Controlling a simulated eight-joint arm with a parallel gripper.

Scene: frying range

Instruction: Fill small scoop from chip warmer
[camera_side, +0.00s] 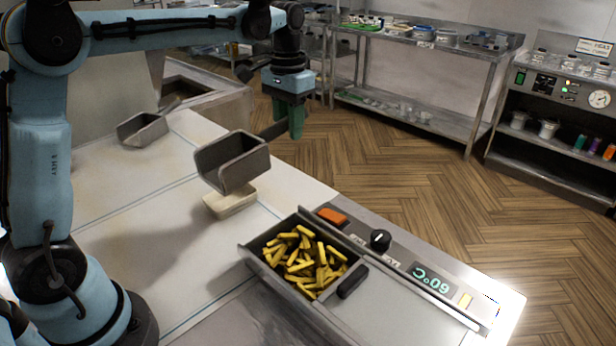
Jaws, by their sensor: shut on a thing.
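My gripper (290,118) has green fingers and is shut on the dark handle of a grey scoop (233,165). The scoop is held in the air above the counter, left of and behind the chip warmer. Its open mouth faces the camera side, and no chips show in it. The chip warmer (262,274) is a metal bin at the front of the counter, with a heap of yellow chips (306,262) inside. A second grey scoop (143,130) rests on the counter at the back left.
A control panel with an orange switch (333,216), a black knob (380,240) and a display (430,279) borders the warmer on the right. The counter's left middle is clear.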

